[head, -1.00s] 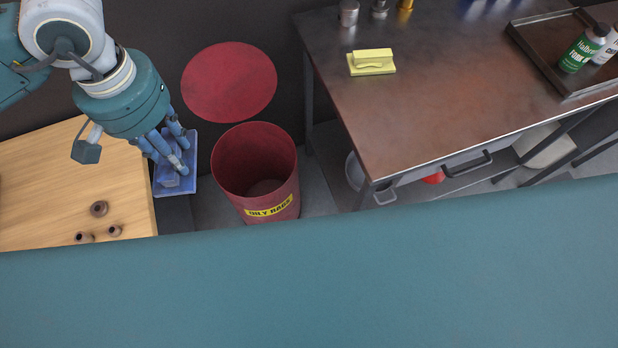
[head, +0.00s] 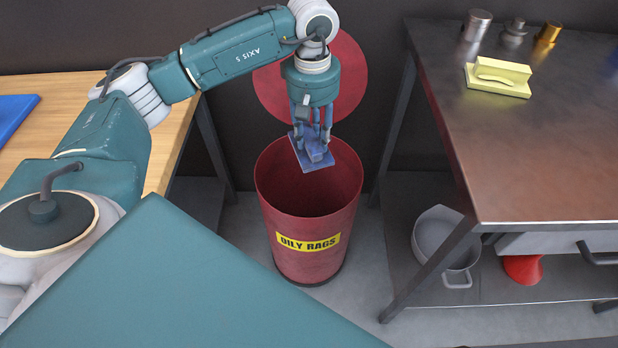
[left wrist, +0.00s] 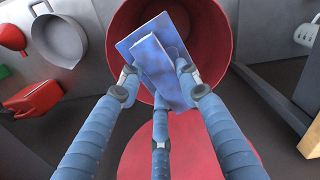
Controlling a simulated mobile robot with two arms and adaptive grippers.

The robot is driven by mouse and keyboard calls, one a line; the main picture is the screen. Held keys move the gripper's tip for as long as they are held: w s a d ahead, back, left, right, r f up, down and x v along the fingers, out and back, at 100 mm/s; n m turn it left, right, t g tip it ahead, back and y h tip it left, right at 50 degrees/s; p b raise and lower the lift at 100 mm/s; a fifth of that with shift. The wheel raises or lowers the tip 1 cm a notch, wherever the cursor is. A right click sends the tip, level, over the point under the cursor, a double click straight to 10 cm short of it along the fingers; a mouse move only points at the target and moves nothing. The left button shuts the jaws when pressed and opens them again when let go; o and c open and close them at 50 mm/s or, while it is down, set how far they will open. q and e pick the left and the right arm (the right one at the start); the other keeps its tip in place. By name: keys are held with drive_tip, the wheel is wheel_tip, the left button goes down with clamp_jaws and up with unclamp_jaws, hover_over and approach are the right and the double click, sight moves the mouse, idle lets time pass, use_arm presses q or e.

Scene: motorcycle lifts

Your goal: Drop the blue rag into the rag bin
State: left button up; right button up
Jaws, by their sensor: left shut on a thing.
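The blue rag (head: 312,154) is a flat blue piece with a raised block-like handle or fold on it. It also shows in the left wrist view (left wrist: 148,48). My left gripper (head: 311,138) is shut on it and holds it over the open mouth of the rag bin. The rag bin (head: 307,258) is a red round bin with a yellow OILY RAGS label; it stands on the floor. In the left wrist view the bin's red rim and inside (left wrist: 208,30) lie behind the rag. My right gripper is not in view.
The bin's round red lid (head: 352,78) stands open behind it. A wooden table (head: 182,125) is at the left. A metal bench (head: 540,150) at the right carries a yellow block (head: 498,80); a grey pot (head: 445,240) is on its lower shelf.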

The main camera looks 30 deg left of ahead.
use_arm(q)
drive_tip(key=a+f+b, duration=0.1)
drive_tip(key=f, duration=0.1)
drive_tip(key=w+a+f+n+b, duration=0.1)
drive_tip(key=f, duration=0.2)
drive_tip(key=a+f+n+b, duration=0.1)
drive_tip(key=f+b, duration=0.1)
drive_tip(key=shift+w+a+f, duration=0.1)
drive_tip(key=shift+w+f, duration=0.1)
drive_tip(key=shift+f, duration=0.15)
drive_tip(key=shift+f+b, duration=2)
drive_tip(key=shift+f, duration=0.65)
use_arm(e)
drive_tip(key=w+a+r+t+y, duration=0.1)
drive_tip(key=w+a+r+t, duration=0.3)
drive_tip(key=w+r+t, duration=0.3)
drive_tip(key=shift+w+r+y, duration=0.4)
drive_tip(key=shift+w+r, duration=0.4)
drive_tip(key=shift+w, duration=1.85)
